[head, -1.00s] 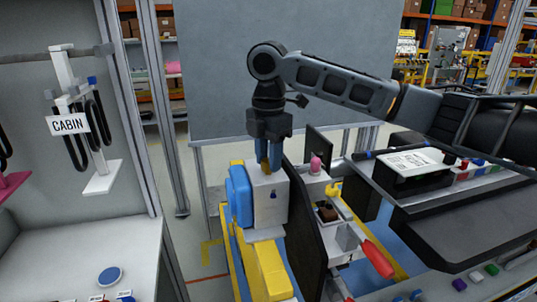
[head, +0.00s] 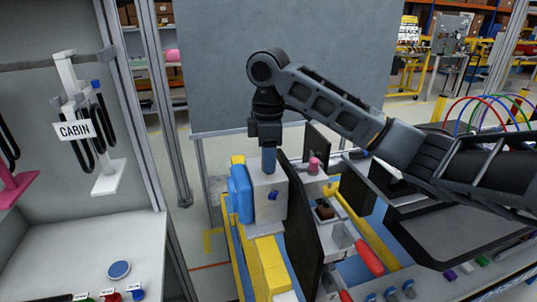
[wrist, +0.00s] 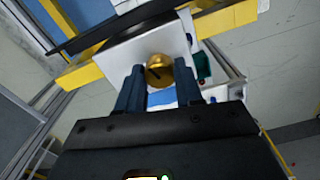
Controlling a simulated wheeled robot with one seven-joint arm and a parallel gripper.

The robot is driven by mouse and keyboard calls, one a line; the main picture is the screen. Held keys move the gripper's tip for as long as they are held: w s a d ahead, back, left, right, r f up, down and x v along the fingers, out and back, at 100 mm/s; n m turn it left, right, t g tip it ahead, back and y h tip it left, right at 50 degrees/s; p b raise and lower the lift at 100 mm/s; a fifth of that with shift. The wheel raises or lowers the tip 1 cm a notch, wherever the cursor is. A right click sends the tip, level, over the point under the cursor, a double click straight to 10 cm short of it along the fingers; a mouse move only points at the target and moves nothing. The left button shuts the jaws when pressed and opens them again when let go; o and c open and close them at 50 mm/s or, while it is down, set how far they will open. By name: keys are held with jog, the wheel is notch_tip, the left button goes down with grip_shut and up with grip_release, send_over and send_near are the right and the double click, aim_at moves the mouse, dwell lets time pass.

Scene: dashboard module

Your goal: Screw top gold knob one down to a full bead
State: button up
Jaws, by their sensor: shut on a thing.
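The top gold knob (wrist: 159,70) sits on the white top of a box-shaped module, with a dark slot-like mark on its face. My gripper (wrist: 158,80) has one blue-grey finger on each side of the knob and is shut on it. In the head view my gripper (head: 269,160) points straight down onto the white module (head: 262,211), and its fingers hide the knob. Any bead under the knob cannot be made out.
A blue part (head: 240,193) is on the module's left side and a small blue knob (head: 272,196) on its front. A dark upright panel (head: 302,225) stands close on the right. A red handle (head: 369,257) and pink knob (head: 314,165) lie beyond it.

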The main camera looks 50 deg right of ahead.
jog(key=shift+m, duration=0.3)
jog(key=o, duration=1)
jog(key=shift+o, duration=0.2)
jog(key=shift+r, duration=3.95)
